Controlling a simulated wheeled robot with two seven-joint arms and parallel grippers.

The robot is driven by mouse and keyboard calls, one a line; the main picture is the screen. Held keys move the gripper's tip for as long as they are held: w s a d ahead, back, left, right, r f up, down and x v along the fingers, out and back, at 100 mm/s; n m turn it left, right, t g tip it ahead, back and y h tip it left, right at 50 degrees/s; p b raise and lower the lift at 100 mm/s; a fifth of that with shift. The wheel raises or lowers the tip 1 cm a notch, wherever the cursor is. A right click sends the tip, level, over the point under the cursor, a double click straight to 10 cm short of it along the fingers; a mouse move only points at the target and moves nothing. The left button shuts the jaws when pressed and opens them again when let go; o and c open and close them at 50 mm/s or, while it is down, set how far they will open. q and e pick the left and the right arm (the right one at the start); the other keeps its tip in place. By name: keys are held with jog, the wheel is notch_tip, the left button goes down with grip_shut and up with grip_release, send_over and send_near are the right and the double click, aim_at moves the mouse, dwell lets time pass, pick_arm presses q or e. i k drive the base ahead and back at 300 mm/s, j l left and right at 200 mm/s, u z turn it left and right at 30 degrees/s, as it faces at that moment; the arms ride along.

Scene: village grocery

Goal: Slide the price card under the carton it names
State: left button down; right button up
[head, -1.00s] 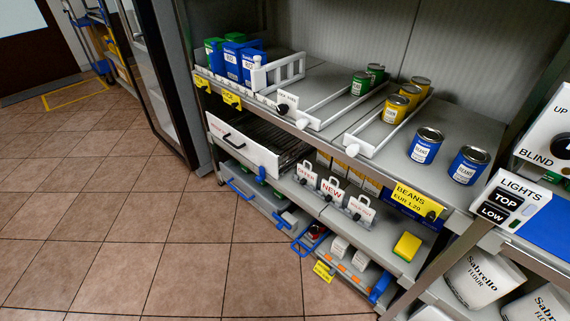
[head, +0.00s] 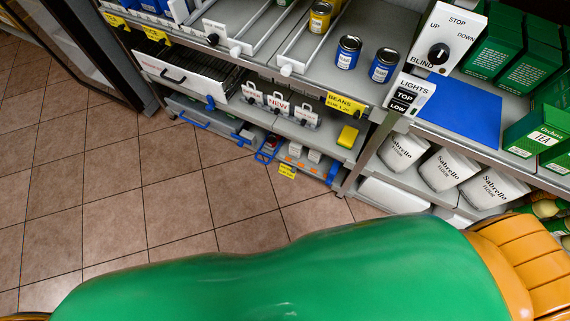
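Two yellow price cards hang on the upper shelf's front edge at the left, one at the far left (head: 115,20) and one to its right (head: 157,36); their print is too small to read surely. Blue cartons (head: 150,5) stand above them, cut off by the top edge. Green tea cartons (head: 540,137) stand on the right-hand counter. Another yellow card reading "BEANS" (head: 346,103) sits on the shelf edge below two blue cans (head: 348,52). No gripper fingers show, and the bottom of the view is blocked by a close green and orange shape.
A blue mat (head: 462,108) lies on the right counter beside the blind and lights switch boxes (head: 447,40). White flour bags (head: 447,170) stand below. A drawer (head: 185,77) and a yellow sponge (head: 348,137) are at the shelves. Tiled floor (head: 130,180) is clear.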

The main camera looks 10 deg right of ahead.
aim_at(286, 169)
jog(key=k+j+z, duration=0.5)
jog(key=k, duration=0.2)
jog(key=k+z, duration=0.3)
jog(key=k+j, duration=0.05)
